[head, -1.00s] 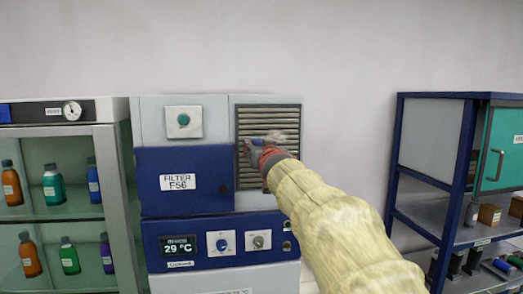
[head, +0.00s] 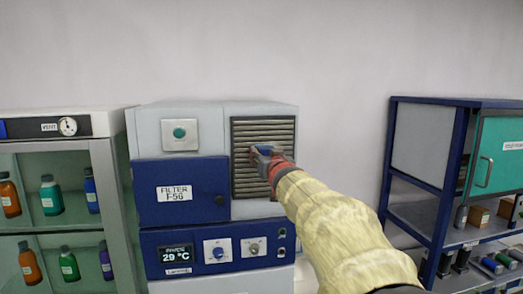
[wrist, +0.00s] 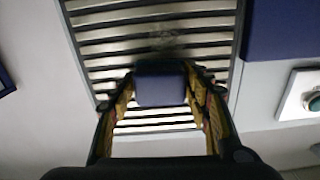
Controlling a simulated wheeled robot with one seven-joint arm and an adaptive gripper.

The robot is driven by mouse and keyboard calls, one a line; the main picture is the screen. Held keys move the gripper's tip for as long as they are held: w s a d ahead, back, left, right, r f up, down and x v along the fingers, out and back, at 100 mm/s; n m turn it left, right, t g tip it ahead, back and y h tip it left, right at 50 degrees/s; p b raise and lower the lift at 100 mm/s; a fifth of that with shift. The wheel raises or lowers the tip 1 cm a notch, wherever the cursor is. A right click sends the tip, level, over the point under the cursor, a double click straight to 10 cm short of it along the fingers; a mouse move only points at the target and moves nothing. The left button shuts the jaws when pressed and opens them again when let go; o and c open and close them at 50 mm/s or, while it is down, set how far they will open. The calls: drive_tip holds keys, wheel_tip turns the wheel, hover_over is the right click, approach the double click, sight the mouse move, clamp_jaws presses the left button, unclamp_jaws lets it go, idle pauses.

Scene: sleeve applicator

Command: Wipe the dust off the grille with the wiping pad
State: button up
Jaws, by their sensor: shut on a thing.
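The grille (head: 280,135) is a dark-framed panel of horizontal slats on the front of a grey and blue cabinet. It fills the upper middle of the wrist view (wrist: 110,34). My gripper (head: 270,160) is at the middle of the grille and shut on the blue wiping pad (wrist: 160,85). In the head view, a blue edge of the pad (head: 260,151) shows at the fingertips. I cannot tell whether the pad touches the slats. A faint grey smudge of dust (wrist: 166,42) shows on the slats beyond the pad in the wrist view. The arm hides part of the grille.
The cabinet has a blue FILTER door (head: 180,207) left of the grille and a control panel (head: 217,249) below. A glass-fronted cabinet (head: 100,165) with bottles stands at left. A blue-framed shelf (head: 440,190) stands at right, with a bare wall gap between.

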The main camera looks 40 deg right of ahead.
drive_tip(key=shift+s+d+p, duration=0.5)
drive_tip(key=shift+d+p, duration=0.3)
drive_tip(key=shift+d, duration=0.05)
drive_tip(key=shift+s+d+f, duration=0.15)
drive_tip(key=shift+s+d, duration=0.3)
drive_tip(key=shift+d, duration=0.25)
drive_tip(key=shift+d, duration=0.1)
drive_tip(key=shift+s+d, duration=0.45)
drive_tip(key=shift+d, duration=0.25)
drive_tip(key=shift+s+d, duration=0.4)
drive_tip(key=shift+d, duration=0.3)
drive_tip(key=shift+s, duration=0.15)
drive_tip(key=shift+s+a, duration=0.15)
drive_tip(key=shift+s, duration=0.1)
approach(287, 154)
drive_tip(key=shift+w+a+r, duration=0.25)
drive_tip(key=shift+w+r, duration=0.25)
drive_tip(key=shift+w, duration=0.2)
drive_tip(key=shift+d, duration=0.1)
